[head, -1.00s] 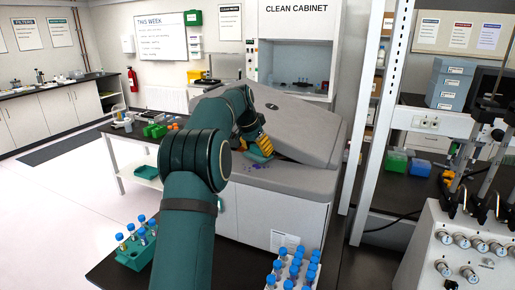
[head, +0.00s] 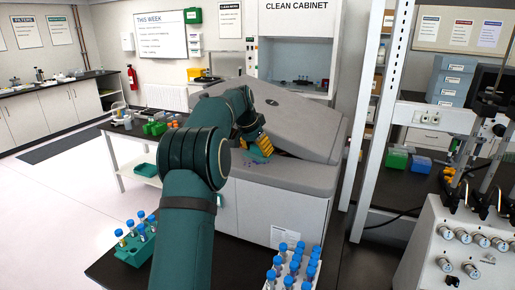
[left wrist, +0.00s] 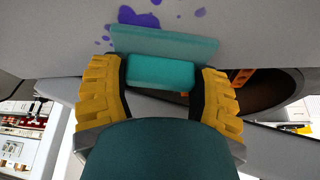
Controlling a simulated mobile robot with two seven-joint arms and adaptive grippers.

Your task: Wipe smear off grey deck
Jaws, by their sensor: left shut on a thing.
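My left gripper (head: 260,148) is low over the grey deck (head: 300,177) of the big lidded machine, beneath its raised, tilted lid. It also shows in the left wrist view (left wrist: 162,85), with yellow fingers shut on the block handle of a teal wiper (left wrist: 165,43). The wiper's wide flat part lies at or just over the deck; contact is hard to tell. A purple smear (left wrist: 150,19) of blotches and drops is on the deck just beyond the wiper, with small spots near its left end. My right gripper is not in view.
The grey lid (head: 285,112) slopes over the deck behind my gripper. A teal tube rack (head: 133,250) and a white rack of blue-capped tubes (head: 292,270) stand on the near dark bench. A white shelf post (head: 378,120) rises to the right.

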